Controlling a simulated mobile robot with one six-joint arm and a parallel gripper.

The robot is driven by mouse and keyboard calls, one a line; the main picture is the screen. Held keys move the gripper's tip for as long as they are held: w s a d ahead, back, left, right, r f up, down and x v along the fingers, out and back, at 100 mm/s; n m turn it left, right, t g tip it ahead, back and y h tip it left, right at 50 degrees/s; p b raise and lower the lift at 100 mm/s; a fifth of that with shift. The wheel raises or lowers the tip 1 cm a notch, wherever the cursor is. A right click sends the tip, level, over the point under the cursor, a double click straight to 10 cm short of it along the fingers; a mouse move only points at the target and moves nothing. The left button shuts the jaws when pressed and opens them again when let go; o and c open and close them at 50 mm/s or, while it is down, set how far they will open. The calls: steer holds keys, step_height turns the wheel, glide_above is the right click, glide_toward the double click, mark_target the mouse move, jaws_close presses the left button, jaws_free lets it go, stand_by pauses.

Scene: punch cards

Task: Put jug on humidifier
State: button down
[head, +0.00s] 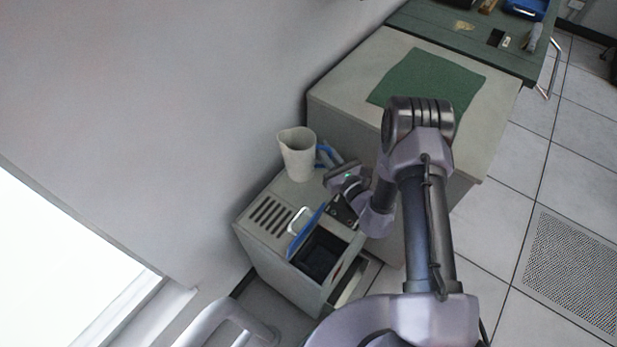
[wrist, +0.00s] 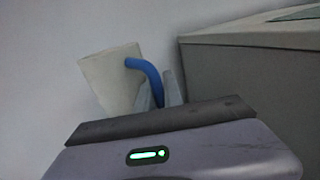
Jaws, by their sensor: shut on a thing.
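The jug (head: 297,154) is cream-white with a spout and a blue handle. In the head view it is upright at the back end of the humidifier (head: 270,243), a grey box with a slotted top. I cannot tell whether the jug's base touches that top. My gripper (head: 325,156) is shut on the jug's blue handle, to the right of the jug's body. In the wrist view the jug (wrist: 110,78) appears tilted, with the blue handle reaching to the gripper fingers (wrist: 163,92). My gripper's housing hides the jug's lower part there.
A blue lid (head: 306,232) stands raised beside a dark open compartment (head: 316,254) on the humidifier's front. A grey cabinet (head: 345,85) with a green mat (head: 425,78) stands behind and to the right. A wall is close on the left. Tiled floor is free at right.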

step_height(320, 180, down, 9)
steer(key=b, duration=0.3)
steer(key=shift+r, duration=0.2)
steer(key=shift+f, duration=0.15)
steer(key=c, duration=1.5)
jaws_free()
